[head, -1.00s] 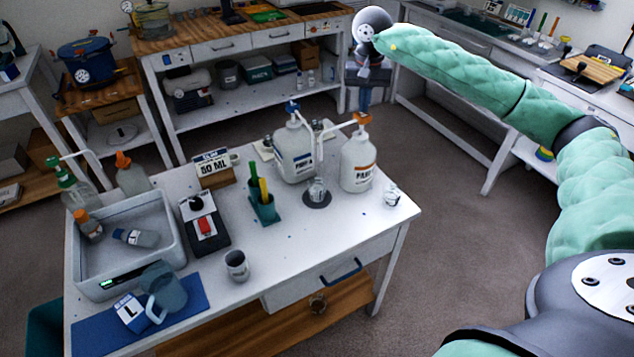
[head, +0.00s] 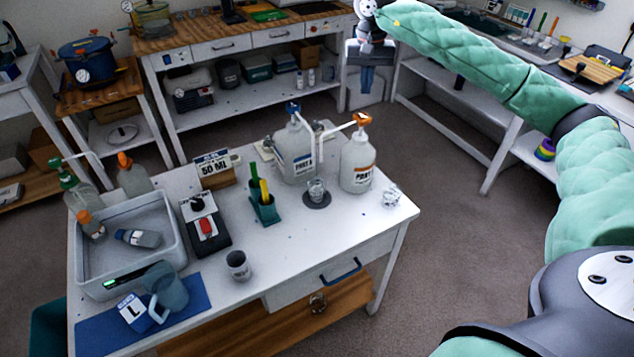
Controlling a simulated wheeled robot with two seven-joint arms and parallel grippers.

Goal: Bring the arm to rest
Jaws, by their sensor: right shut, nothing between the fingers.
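My right arm reaches in from the right in a green padded sleeve. Its gripper (head: 367,80) hangs fingers down beyond the far right side of the white table (head: 300,240), above the floor. It is shut and holds nothing. It is apart from the table and from the two pump bottles (head: 357,163) on it. My left gripper is not in view.
The table carries a grey tray (head: 178,236) with bottles, a black device with a red switch (head: 207,228), a grey cup (head: 238,265), a pitcher (head: 170,290) on a blue mat and a "50 ML" sign (head: 213,167). Benches line the back. Floor at right is clear.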

